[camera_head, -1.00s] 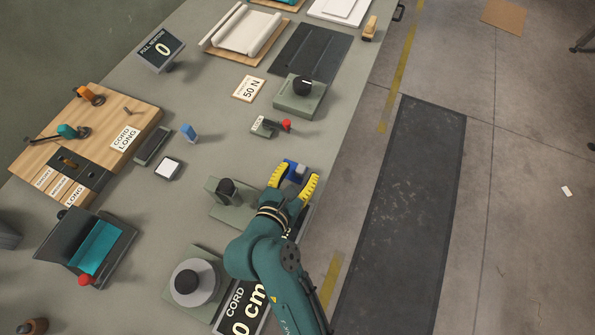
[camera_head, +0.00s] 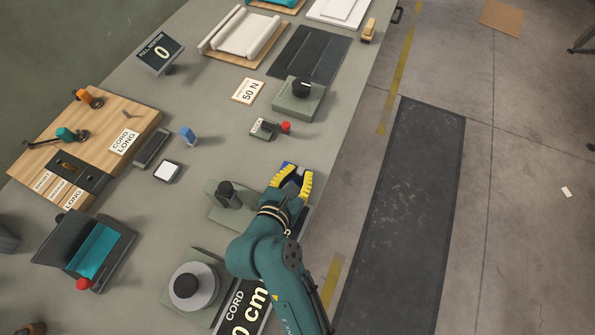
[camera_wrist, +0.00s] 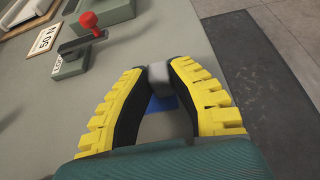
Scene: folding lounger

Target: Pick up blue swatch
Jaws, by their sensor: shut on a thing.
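The blue swatch (camera_wrist: 163,103) shows in the wrist view as a flat dark-blue piece below a small grey block (camera_wrist: 158,75), which seems to be its grip tab. My gripper (camera_wrist: 159,74) has its two yellow-and-black fingers closed on this grey block at their tips. In the head view my gripper (camera_head: 299,171) is near the right edge of the bench, and a bit of blue (camera_head: 286,164) shows beyond its fingers. Most of the swatch is hidden by the fingers. I cannot tell whether it still touches the bench.
A grey fixture with a dark knob (camera_head: 228,195) stands just left of my gripper. A red-knobbed lever (camera_head: 270,128) and a dial box (camera_head: 299,97) lie farther back. A small blue upright piece (camera_head: 188,134) stands left. The bench edge drops to the floor at right.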

